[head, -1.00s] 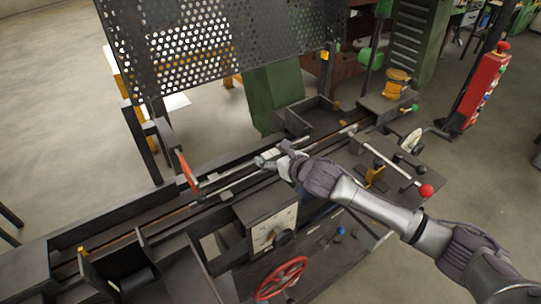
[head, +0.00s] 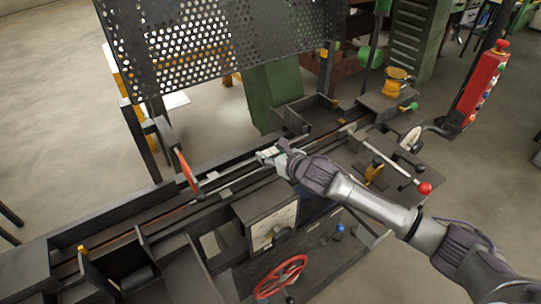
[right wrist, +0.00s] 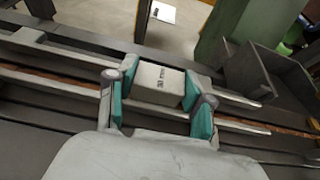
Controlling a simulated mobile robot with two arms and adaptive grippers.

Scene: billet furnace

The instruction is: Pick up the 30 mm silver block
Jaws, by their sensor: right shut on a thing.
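The silver block (right wrist: 158,86), a pale grey piece with small dark lettering on its face, sits between the teal-padded fingers of my right gripper (right wrist: 160,90) in the right wrist view. The fingers are shut on it, one pad on each side. In the head view my right gripper (head: 268,155) is over the rails of the machine bed, near the middle of the picture. The block is small there and partly covered by the fingers. I cannot tell how far it is above the rails. My left gripper is not in view.
A small pale piece (head: 225,192) lies on the rails to the left. A red-orange handle (head: 186,172) stands near it. A perforated guard (head: 200,50) hangs behind. A red-knobbed lever (head: 395,172) and red handwheel (head: 282,276) are at the front. An open dark tray (head: 312,112) is behind.

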